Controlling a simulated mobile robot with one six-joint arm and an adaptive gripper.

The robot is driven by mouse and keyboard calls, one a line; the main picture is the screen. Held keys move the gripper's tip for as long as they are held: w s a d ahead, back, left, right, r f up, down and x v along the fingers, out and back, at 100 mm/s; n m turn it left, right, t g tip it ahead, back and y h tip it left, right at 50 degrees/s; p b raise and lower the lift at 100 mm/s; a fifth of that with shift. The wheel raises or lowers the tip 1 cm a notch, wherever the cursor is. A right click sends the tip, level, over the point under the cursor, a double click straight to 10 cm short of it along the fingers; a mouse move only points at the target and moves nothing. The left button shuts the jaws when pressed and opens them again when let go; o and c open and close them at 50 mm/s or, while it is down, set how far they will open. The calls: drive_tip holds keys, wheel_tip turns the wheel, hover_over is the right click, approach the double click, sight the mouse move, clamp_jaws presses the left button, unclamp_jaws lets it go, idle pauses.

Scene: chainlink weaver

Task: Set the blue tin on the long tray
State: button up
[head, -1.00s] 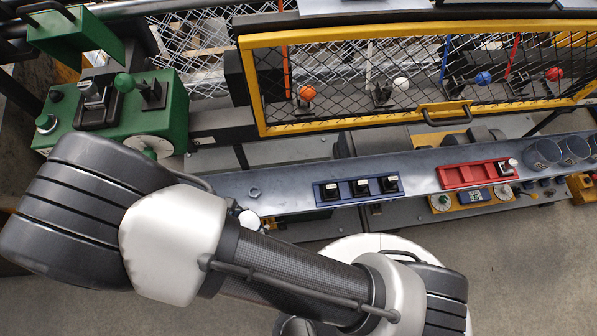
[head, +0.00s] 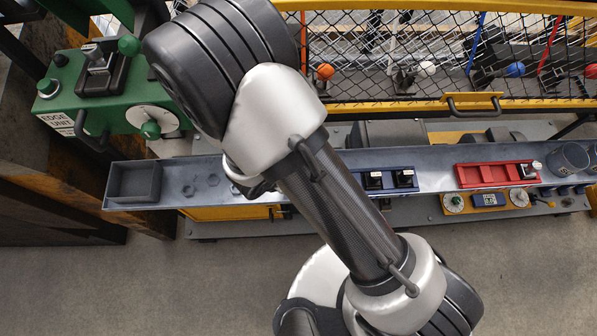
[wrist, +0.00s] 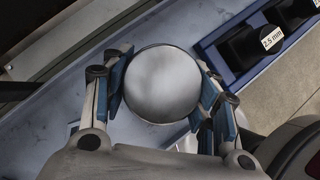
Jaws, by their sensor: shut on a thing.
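In the wrist view, my gripper (wrist: 162,84) is shut on a round tin (wrist: 160,88) with a plain silver-grey top. Its sides are hidden, so I cannot tell their colour. The blue pads press on it from left and right. It is above the long grey metal tray (wrist: 75,80); I cannot tell whether it touches it. In the head view, the long tray (head: 435,180) runs across the middle, and my arm hides the gripper and the tin.
A green unit (head: 65,95) and yellow-framed mesh guard (head: 430,107) stand behind.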

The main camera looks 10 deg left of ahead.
drive_tip(key=shift+f, duration=0.35)
drive_tip(key=shift+f, duration=0.2)
drive_tip(key=o, duration=1.2)
drive_tip(key=shift+r, duration=0.2)
drive_tip(key=p+v, duration=0.5)
drive_tip(key=v, duration=0.7)
